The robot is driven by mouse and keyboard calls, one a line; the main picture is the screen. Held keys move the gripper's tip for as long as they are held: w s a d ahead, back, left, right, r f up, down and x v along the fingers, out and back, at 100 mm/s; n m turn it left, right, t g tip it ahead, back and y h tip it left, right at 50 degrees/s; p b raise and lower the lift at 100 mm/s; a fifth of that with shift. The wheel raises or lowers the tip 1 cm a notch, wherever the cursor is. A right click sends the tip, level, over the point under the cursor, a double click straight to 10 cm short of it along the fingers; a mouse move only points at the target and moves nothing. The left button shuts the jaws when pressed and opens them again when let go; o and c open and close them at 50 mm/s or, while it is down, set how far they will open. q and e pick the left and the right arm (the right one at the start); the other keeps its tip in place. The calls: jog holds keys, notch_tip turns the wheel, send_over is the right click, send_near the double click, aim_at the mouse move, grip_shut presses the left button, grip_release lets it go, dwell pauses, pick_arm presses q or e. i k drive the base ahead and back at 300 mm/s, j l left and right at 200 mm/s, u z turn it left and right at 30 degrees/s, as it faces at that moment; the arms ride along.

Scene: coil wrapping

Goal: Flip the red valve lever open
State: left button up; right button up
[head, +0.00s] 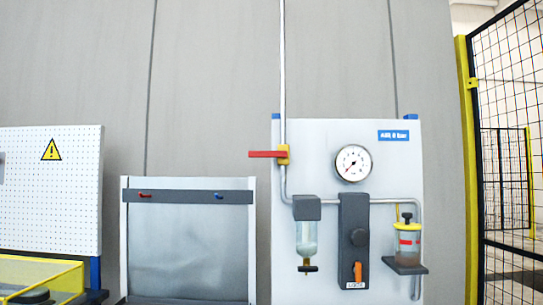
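The valve sits on a vertical grey pipe (283,80) at the upper left edge of a white wall panel (390,160). The lever lies across the pipe's direction. Neither of my grippers shows in the head view, and nothing touches the lever.
The panel carries a pressure gauge (353,163), a glass filter bowl (306,238), a dark regulator block (354,235) with an orange switch (357,271), and a lubricator bowl (407,242). A grey metal cabinet (187,245) stands left. A yellow-framed mesh fence (468,150) stands right.

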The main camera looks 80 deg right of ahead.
aim_at(283, 154)
jog(key=z, duration=2.45)
jog(key=k+j, duration=0.1)
jog(key=j, duration=0.4)
jog(key=k+j, duration=0.1)
jog(key=j, duration=0.35)
jog(key=k+j, duration=0.1)
jog(key=j, duration=0.4)
jog(key=k+j, duration=0.1)
jog(key=j, duration=0.35)
